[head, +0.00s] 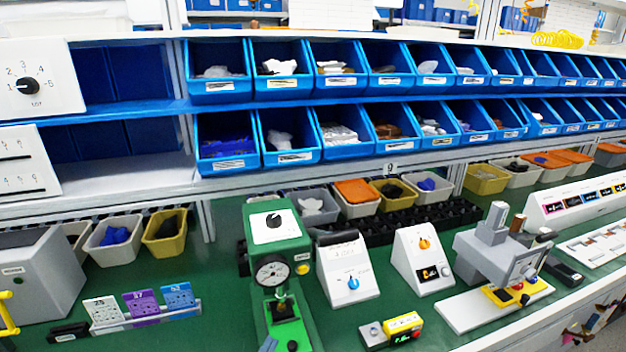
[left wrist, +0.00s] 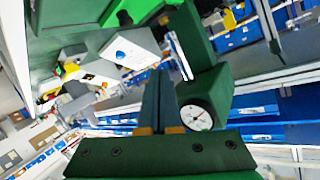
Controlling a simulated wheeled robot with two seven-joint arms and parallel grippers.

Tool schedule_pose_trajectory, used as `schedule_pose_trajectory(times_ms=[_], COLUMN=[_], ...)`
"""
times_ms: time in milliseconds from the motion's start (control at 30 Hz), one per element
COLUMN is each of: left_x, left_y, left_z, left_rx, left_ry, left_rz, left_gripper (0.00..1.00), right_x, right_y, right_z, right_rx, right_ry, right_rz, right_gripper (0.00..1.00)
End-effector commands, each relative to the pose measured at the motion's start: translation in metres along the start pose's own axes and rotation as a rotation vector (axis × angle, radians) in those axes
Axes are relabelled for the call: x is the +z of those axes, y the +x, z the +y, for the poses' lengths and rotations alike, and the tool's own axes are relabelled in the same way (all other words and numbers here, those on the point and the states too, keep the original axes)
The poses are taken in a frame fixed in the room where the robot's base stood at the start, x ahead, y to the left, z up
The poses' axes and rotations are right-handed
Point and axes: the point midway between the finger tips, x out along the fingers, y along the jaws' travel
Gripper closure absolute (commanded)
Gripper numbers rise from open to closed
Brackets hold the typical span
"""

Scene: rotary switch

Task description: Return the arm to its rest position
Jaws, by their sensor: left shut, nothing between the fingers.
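My left gripper shows in the left wrist view (left wrist: 160,76). Its two dark fingers are together with nothing between them, and they touch no object that I can make out. In the head view I cannot clearly make it out. The green machine with a round gauge (head: 272,271) stands on the green bench top; in the left wrist view its gauge (left wrist: 197,117) shows just right of the fingers. A white box with a blue knob (head: 345,262) stands right of it. A white panel with a black rotary knob (head: 27,86) is at the upper left. My right gripper is not in view.
Blue bins (head: 290,143) fill two shelf rows above the bench. A white box with an orange knob (head: 424,262), a grey device (head: 495,262) and a yellow-topped button box (head: 402,325) stand on the right. A card rack (head: 145,318) is at front left.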

Motion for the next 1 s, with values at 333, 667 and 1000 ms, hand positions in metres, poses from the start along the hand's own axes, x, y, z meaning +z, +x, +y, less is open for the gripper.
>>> schedule_pose_trajectory(times_ms=[333, 667, 1000], left_x=[0.132, 0.194, 0.296], left_y=[-0.116, -0.173, -0.155], left_z=[0.011, 0.038, 0.084], left_rx=[0.084, 0.164, 0.193], left_ry=[-0.275, -0.348, -0.337], left_rz=[-0.681, -0.984, -1.049], left_gripper=[1.00, 1.00, 1.00], right_x=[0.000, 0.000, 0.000], right_y=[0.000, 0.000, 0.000], right_z=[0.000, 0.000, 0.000], right_rx=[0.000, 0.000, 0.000], right_ry=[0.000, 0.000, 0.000], right_rz=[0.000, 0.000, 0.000], right_gripper=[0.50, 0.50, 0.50])
